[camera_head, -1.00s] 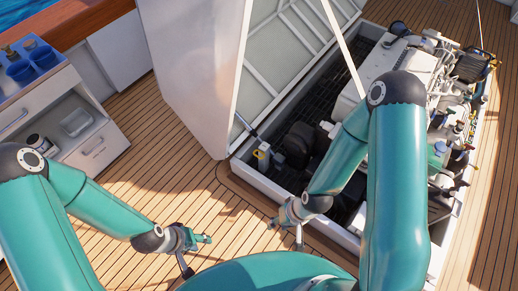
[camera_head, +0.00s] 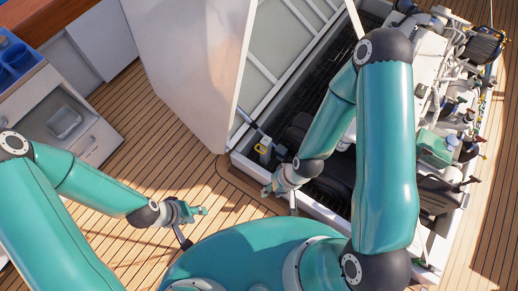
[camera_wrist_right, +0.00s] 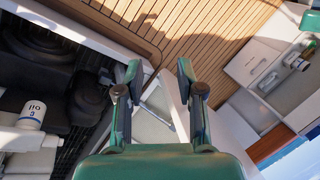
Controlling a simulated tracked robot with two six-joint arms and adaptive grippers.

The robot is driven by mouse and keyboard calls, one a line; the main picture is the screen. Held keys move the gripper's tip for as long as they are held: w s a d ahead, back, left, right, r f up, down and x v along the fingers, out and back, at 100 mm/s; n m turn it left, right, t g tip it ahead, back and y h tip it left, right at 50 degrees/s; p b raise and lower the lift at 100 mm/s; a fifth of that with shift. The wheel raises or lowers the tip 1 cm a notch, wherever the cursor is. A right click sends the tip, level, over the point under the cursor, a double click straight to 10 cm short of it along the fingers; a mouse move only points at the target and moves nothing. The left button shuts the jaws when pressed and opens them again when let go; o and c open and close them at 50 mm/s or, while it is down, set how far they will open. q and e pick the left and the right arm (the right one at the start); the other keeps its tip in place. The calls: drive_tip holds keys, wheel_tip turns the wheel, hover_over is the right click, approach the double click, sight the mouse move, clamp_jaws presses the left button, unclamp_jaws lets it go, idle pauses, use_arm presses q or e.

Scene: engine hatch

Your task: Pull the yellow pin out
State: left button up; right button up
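The small yellow pin (camera_head: 261,149) sits on the bracket at the foot of the raised hatch strut, at the near left corner of the engine opening, in the head view. I cannot make it out in the right wrist view. My right gripper (camera_head: 279,201) is just below and right of the pin, apart from it, over the rim of the opening. In the right wrist view the right gripper (camera_wrist_right: 159,72) has its fingers spread with nothing between them. My left gripper (camera_head: 196,228) is open and empty above the deck, lower left of the pin.
The raised white hatch lid (camera_head: 190,75) stands just behind and left of the pin. The engine (camera_head: 420,75) fills the opening to the right. A white cabinet (camera_head: 55,110) stands at the left. The wooden deck (camera_head: 150,160) between is clear. A white bottle (camera_wrist_right: 33,112) shows in the right wrist view.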

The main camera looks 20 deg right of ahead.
drive_tip(key=n+t+h+b, duration=1.1)
drive_tip(key=n+t+b, duration=0.2)
drive_tip(key=b, duration=3.2)
approach(259, 151)
drive_tip(key=shift+f+b+x, duration=0.15)
drive_tip(key=shift+b+x, duration=1.25)
drive_tip(key=shift+x, duration=1.2)
drive_tip(key=shift+f+b+x, duration=0.2)
drive_tip(key=shift+b+x, duration=1.2)
drive_tip(key=shift+x, duration=1.2)
drive_tip(key=shift+a, duration=0.1)
